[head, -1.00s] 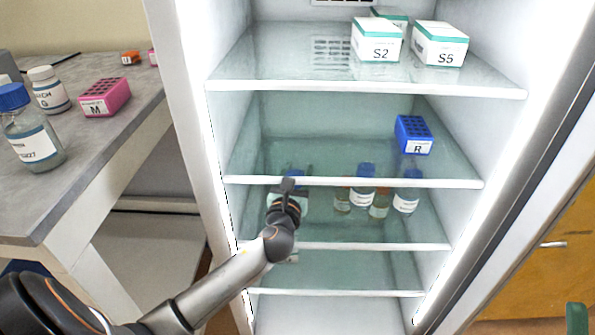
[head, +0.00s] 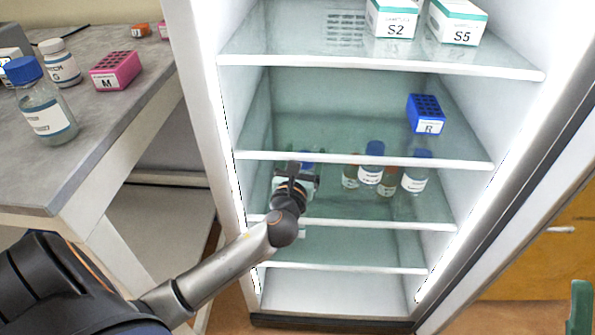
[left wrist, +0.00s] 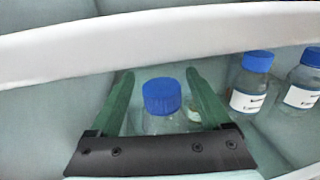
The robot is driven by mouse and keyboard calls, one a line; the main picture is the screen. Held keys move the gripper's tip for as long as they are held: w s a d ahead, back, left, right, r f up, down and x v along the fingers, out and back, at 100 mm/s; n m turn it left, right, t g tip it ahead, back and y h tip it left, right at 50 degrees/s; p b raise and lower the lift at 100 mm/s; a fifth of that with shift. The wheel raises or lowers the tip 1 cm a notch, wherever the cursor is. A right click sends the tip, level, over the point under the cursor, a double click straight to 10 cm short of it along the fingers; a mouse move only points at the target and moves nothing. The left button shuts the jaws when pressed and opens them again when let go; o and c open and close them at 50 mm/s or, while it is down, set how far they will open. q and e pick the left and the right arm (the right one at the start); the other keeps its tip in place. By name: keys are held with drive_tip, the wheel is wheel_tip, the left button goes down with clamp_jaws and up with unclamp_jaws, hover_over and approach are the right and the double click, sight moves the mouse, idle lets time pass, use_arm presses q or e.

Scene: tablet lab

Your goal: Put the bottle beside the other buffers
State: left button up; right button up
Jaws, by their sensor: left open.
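My left gripper (head: 298,174) reaches into the open fridge, above the shelf under the blue rack's shelf. In the left wrist view its two green fingers (left wrist: 160,76) are open, one on each side of a clear bottle with a blue cap (left wrist: 162,98). I cannot tell whether they touch it. In the head view the gripper mostly hides this bottle. To its right on the same shelf stand the other blue-capped buffer bottles, one (head: 371,172) nearer and one (head: 416,178) farther right. Smaller amber bottles (head: 350,180) stand among them.
The shelf edge (head: 360,159) runs close above my gripper. A blue rack R (head: 427,115) sits on the shelf above, boxes S2 (head: 392,20) and S5 (head: 457,22) higher up. A bench with a large bottle (head: 46,110) and pink rack M (head: 116,70) stands left.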

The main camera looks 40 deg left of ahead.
use_arm(q)
drive_tip(key=p+v, duration=0.1)
drive_tip(key=v, duration=0.8)
drive_tip(key=s+d+r+n+t+h, duration=0.2)
drive_tip(key=d+r+n+h, duration=0.2)
drive_tip(key=d+n+h, duration=0.7)
drive_tip(key=s+d+r+n+t+h, duration=0.1)
drive_tip(key=s+d+r+n+h, duration=0.1)
drive_tip(key=s+r+n+h, duration=0.1)
drive_tip(key=s+d+r+n+t+h, duration=0.2)
drive_tip(key=s+r+n, duration=0.3)
drive_tip(key=r+n, duration=0.3)
wheel_tip(320, 180, up, 2)
drive_tip(key=shift+s+d+r+t+h, duration=0.15)
drive_tip(key=shift+s+d+t+h, duration=0.2)
drive_tip(key=shift+d+h, duration=0.45)
use_arm(e)
drive_tip(key=w+f+m+h, duration=0.1)
drive_tip(key=f+h, duration=0.1)
drive_tip(key=w+f+m+h, duration=0.1)
drive_tip(key=w+m+h, duration=0.1)
drive_tip(key=shift+w+d+f+m+h, duration=0.3)
drive_tip(key=shift+d+f, duration=0.1)
